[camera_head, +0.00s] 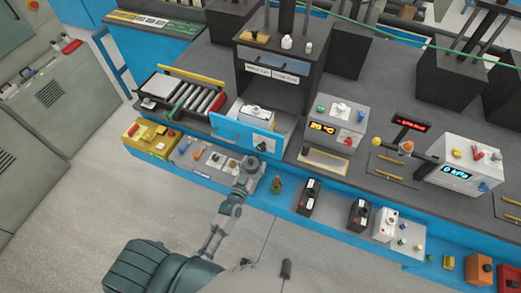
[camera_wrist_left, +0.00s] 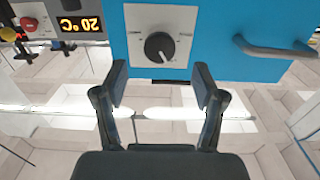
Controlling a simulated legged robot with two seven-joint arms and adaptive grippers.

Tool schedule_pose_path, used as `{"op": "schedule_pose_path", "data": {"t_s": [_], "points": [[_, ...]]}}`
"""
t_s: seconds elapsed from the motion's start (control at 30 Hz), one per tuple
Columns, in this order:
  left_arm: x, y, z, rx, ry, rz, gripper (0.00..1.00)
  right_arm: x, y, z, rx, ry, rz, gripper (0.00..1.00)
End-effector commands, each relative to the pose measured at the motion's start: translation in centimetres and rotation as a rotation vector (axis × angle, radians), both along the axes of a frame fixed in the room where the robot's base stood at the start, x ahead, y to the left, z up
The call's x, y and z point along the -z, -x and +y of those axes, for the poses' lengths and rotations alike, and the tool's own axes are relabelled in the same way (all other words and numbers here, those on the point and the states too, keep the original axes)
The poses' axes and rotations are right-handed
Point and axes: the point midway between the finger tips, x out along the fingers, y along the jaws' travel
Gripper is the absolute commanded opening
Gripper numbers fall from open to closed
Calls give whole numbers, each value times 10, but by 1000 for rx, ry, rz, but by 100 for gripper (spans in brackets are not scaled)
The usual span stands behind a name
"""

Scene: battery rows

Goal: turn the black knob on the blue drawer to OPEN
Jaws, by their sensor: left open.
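The blue drawer (camera_head: 226,130) stands out from under the black press frame in the head view. Its blue front (camera_wrist_left: 218,20) fills the top of the left wrist view, with a grey bar handle (camera_wrist_left: 275,48) at right. The round black knob (camera_wrist_left: 159,46) sits on a white square plate (camera_wrist_left: 184,22) on that front; its label is too small to read. My left gripper (camera_wrist_left: 160,82) is open and empty, its two fingertips just short of the knob and apart from it. In the head view my left gripper (camera_head: 252,166) is just in front of the drawer's plate. My right gripper is out of view.
A roller conveyor (camera_head: 200,98) lies left of the drawer and a white box with a yellow display (camera_head: 336,124) stands right. Below runs a blue ledge with a yellow box (camera_head: 150,137), small controls and black switches (camera_head: 309,196). The floor in front is clear.

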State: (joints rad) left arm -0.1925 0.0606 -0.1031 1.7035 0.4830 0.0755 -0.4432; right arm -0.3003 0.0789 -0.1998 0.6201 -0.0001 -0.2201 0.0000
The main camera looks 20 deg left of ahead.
Motion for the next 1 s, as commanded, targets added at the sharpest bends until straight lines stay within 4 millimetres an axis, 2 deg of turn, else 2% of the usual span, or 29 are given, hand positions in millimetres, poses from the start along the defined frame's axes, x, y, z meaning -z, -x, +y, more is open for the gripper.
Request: {"op": "schedule_pose_path", "data": {"t_s": [0.1, 0.3, 0.5, 0.73, 0.77, 0.9, 1.0], "points": [[-1, -27, -3, 1, 1, -1, 70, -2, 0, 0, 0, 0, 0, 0], [0, -58, -5, 1, 1, 0, 70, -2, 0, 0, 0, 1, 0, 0], [0, -69, -6, 0, 0, 1, 70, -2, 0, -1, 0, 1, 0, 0], [0, -69, -6, 0, 1, 1, 70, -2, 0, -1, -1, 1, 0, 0], [0, -69, -6, 0, 1, 1, 65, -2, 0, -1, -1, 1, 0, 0], [0, -69, -6, 1, 1, 1, 30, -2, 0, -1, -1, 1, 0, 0], [0, -69, -6, 1, 1, 1, 10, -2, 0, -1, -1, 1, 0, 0]]}}
